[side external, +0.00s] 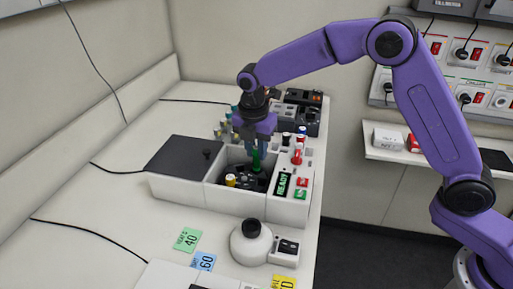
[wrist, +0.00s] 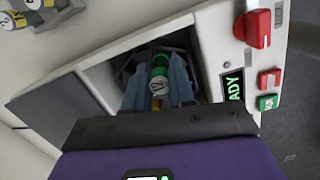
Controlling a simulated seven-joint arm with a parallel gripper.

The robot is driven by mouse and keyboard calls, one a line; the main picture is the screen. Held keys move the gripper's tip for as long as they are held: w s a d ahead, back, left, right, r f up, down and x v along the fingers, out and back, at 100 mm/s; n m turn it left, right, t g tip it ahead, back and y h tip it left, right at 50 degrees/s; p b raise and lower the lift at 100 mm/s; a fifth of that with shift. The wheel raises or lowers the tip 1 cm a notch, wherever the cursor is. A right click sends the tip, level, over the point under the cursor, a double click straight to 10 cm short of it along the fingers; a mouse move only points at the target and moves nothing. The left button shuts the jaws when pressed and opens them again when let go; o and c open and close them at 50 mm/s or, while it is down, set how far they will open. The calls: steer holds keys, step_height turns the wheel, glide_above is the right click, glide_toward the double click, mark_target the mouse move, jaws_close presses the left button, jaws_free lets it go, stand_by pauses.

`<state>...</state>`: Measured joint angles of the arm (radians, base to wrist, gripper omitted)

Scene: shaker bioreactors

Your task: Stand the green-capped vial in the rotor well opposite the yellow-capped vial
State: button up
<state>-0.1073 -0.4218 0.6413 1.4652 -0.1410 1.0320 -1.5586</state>
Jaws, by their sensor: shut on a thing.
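The green-capped vial (side external: 256,160) is held upright between the blue fingers of my gripper (side external: 257,150), over the open centrifuge chamber. In the wrist view the vial (wrist: 159,75) shows between the two fingers (wrist: 160,80). The yellow-capped vial (side external: 230,180) stands in the dark rotor (side external: 254,184), to the left of the held vial in the side view. A small yellow patch shows between the fingers in the wrist view. The rotor wells are mostly hidden by the fingers and chamber wall, so I cannot tell whether the green vial's lower end is inside a well.
The centrifuge (side external: 228,199) has its dark lid (side external: 183,156) at the left and a panel reading READY (side external: 283,184) at the right. Several capped vials (side external: 222,128) stand behind it. A round white device (side external: 251,242) stands in front.

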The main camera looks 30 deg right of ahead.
mark_target(256, 147)
steer(key=shift+f, duration=2)
stand_by(0.9)
steer(key=o, duration=0.9)
steer(key=shift+r, duration=3.55)
